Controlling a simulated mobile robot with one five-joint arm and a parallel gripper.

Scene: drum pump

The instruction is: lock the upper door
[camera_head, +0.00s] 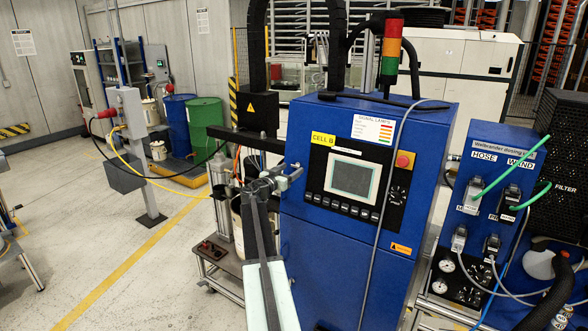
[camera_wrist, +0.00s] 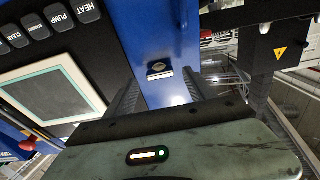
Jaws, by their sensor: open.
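The blue cabinet's upper door (camera_head: 335,118) carries a black control panel with a grey screen (camera_head: 352,178) and a row of keys. It looks closed in the head view. My gripper (camera_head: 277,180) is at the cabinet's left edge, level with the panel. It is open, and its two fingers (camera_wrist: 160,84) stand on either side of the lock, with a visible gap. I cannot tell whether the fingers touch the door or whether the lock is turned.
A black cable duct box with a yellow warning sign (camera_head: 256,106) stands just left of the cabinet. A red stop button (camera_head: 404,160) is on the panel's right. A grey cable hangs across the door. Free floor (camera_head: 90,230) lies at the left.

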